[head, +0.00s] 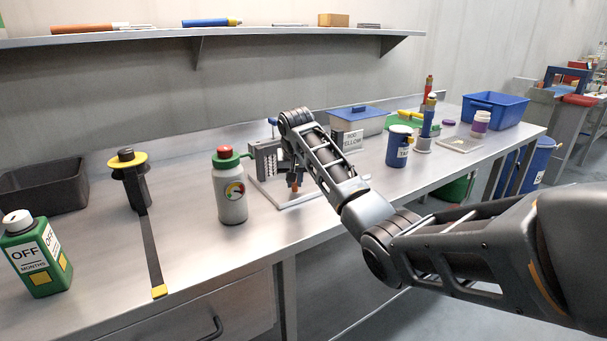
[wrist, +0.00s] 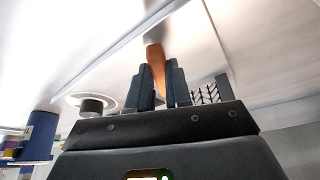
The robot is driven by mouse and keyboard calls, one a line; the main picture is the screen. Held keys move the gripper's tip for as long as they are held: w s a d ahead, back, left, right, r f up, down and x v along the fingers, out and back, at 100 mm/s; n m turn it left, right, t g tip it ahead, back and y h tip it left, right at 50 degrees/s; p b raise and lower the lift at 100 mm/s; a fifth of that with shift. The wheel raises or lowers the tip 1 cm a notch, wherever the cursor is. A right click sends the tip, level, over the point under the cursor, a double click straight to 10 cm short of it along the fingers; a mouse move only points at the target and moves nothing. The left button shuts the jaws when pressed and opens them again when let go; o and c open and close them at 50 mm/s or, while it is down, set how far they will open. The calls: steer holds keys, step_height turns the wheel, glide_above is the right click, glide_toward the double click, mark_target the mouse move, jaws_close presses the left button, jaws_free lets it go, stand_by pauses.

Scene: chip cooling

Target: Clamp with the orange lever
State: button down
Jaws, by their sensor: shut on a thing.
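The orange lever (wrist: 154,56) stands between the two dark fingers of my gripper (wrist: 160,78) in the wrist view, and the fingers are shut on it. In the head view the orange lever (head: 295,187) shows small, beside my arm, over the pale base frame (head: 307,200) of a grey fixture (head: 266,160). Dark fins (wrist: 206,95) of the fixture show to the right of the fingers in the wrist view. My arm hides part of the fixture and most of my gripper in the head view. What lies under the lever is too small to tell.
A white bottle with a red and green cap (head: 230,190) stands close left of the fixture. A blue mug (head: 399,147) and a grey box with a blue lid (head: 358,119) stand to the right. The bench front is clear near the fixture.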

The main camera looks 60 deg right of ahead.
steer(key=m, duration=0.1)
steer(key=w+a+m+g+p, duration=0.1)
steer(key=shift+w+r+m, duration=0.1)
steer(key=shift+w+m, duration=0.1)
steer(key=shift+m, duration=0.1)
steer(key=shift+w+m+g+h, duration=0.2)
steer(key=shift+w+m+g, duration=0.15)
steer(key=shift+m, duration=0.6)
steer(key=shift+w+m+g+h, duration=0.25)
steer(key=shift+w+m, duration=0.2)
steer(key=shift+m, duration=0.5)
steer(key=c, duration=1)
jaws_free()
steer(key=shift+c, duration=0.2)
steer(key=v, duration=0.7)
steer(key=shift+r+b, duration=0.3)
steer(key=shift+b, duration=0.1)
steer(key=shift+a, duration=0.1)
